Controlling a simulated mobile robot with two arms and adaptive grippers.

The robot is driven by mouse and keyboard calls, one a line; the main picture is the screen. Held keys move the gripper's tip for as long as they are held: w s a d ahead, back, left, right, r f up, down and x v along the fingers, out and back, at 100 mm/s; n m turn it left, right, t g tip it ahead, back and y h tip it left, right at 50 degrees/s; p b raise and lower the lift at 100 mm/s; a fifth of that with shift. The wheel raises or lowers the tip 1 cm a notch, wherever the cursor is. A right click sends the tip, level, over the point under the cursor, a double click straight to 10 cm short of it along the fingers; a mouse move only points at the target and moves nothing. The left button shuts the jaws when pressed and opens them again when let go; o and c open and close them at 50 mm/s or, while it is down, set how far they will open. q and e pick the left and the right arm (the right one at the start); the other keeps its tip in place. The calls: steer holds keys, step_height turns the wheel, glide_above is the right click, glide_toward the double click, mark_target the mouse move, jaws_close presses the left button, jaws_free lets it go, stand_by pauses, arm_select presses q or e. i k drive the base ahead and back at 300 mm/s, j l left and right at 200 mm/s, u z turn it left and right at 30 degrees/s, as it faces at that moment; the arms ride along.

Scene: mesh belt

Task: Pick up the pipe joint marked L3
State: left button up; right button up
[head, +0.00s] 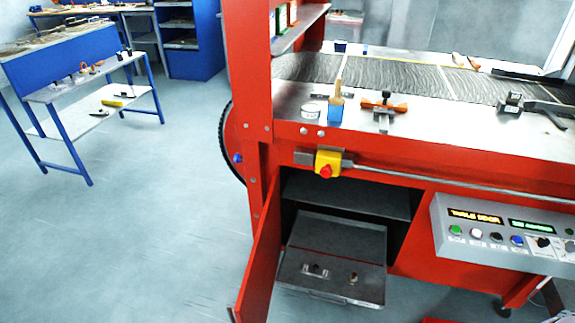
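I cannot make out a pipe joint marked L3; no such marking is readable in the head view. In the open lower compartment of the red machine, a pulled-out grey drawer (330,250) holds a small metallic piece (316,270) and a small brownish piece (353,278). Both are too small to identify. On the machine's metal top lie an orange-and-black tool (383,108), a brush with a blue part (336,105), a white round container (310,111) and a dark block (511,103). Neither of my grippers shows in the head view.
The red machine (375,155) fills the right side, with an open red door (262,255), a yellow box with a red button (327,163) and a control panel (500,230). A blue-legged bench (95,90) stands at left. The grey floor between is clear.

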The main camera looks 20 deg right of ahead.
mark_target(353, 279)
steer(key=z, duration=1.05)
